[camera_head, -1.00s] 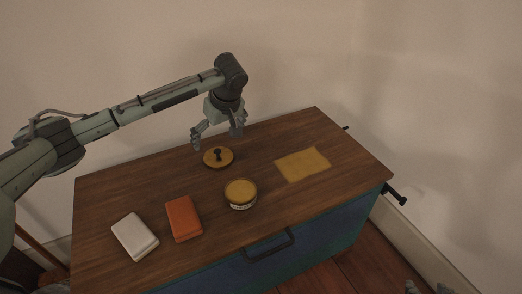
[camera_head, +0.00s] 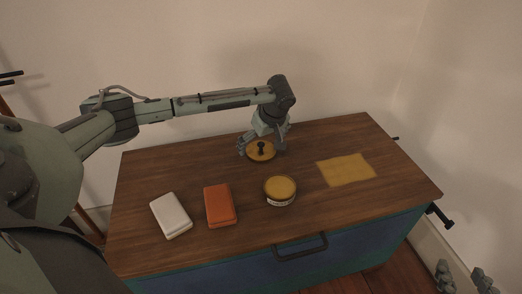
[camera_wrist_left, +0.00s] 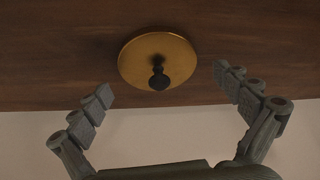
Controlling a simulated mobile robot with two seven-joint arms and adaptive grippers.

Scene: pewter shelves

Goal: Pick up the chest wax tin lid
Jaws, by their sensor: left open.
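The wax tin lid (camera_head: 262,155) is a round, brass-coloured disc with a dark knob, lying on the wooden chest top near its back edge. It also shows in the left wrist view (camera_wrist_left: 140,57), with the knob pointing toward the camera. My left gripper (camera_head: 261,149) is open around the lid's near space, its fingers apart on either side of the knob. In the left wrist view the open fingers (camera_wrist_left: 163,84) are empty and do not appear to touch the lid. The open wax tin (camera_head: 280,189) stands in front of the lid. My right gripper (camera_head: 464,278) shows partly at the bottom right, fingers apart.
The chest (camera_head: 150,250) has a wooden top and blue front with a dark handle (camera_head: 300,247). A yellow cloth (camera_head: 346,170) lies at the right. An orange block (camera_head: 219,205) and a white block (camera_head: 170,215) lie at the front left. A wall stands behind.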

